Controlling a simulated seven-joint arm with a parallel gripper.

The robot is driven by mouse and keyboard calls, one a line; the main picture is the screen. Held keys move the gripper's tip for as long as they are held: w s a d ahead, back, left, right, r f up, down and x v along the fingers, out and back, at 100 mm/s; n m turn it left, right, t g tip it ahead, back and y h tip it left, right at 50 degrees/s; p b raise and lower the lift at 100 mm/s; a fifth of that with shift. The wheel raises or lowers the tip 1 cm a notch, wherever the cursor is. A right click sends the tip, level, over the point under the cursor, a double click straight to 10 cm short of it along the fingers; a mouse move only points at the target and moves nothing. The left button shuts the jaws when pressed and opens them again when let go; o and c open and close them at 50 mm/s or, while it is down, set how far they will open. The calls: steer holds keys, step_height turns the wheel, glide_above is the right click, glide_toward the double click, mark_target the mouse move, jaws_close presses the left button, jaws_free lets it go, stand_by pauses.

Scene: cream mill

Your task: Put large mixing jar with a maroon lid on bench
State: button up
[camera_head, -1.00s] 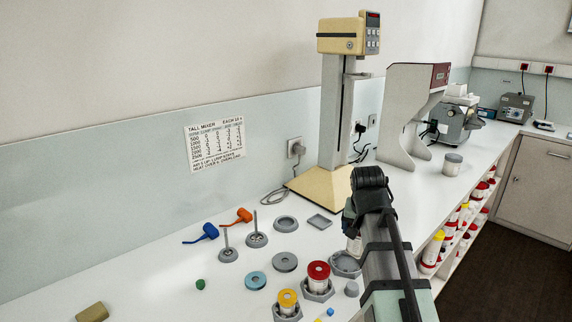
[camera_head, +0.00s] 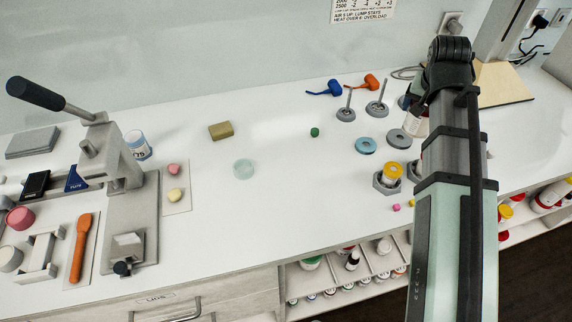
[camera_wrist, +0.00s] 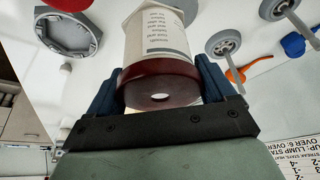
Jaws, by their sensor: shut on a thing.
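The large mixing jar with its maroon lid (camera_wrist: 158,82) fills the middle of the wrist view; its pale labelled body (camera_wrist: 157,36) extends beyond the lid. My gripper (camera_wrist: 160,86) is shut on it, with a dark blue finger on each side of the lid. In the head view the jar's pale labelled side (camera_head: 415,120) shows just left of my arm, tilted; the arm hides much of it and the fingertips. The white bench (camera_head: 290,200) lies below. I cannot tell the exact gap between jar and bench.
A pale green disc (camera_head: 244,168) lies on the open middle of the bench. A tan block (camera_head: 221,130) and a green piece (camera_head: 315,132) lie behind it. A lever press (camera_head: 125,170) stands left. A yellow-lidded jar (camera_head: 392,171) and a blue ring (camera_head: 366,146) are near my arm.

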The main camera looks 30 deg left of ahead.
steer(key=s+a+r+n+y, duration=0.1)
steer(key=s+a+n, duration=0.2)
steer(key=s+a, duration=0.55)
steer(key=s+a+r+n+y, duration=0.15)
steer(key=s+a+n, duration=0.25)
steer(key=a, duration=0.9)
steer(key=s+a+n+g+y, duration=0.2)
steer(key=s+a+n+g, duration=0.4)
steer(key=s+n, duration=0.7)
steer(key=shift+s+f+n+g+h, duration=0.25)
steer(key=shift+s+f+n, duration=0.2)
steer(key=shift+f+n, duration=0.9)
steer(key=shift+s+f+n+g+h, duration=0.2)
steer(key=shift+s+f+n+g, duration=0.25)
steer(key=shift+f+n, duration=0.9)
steer(key=shift+s+f+n+g+h, duration=0.2)
steer(key=shift+s+f+n, duration=0.5)
steer(key=shift+f, duration=1.1)
steer(key=shift+w, duration=0.2)
steer(key=o, duration=1.1)
steer(key=shift+f, duration=0.15)
steer(key=shift+c, duration=0.2)
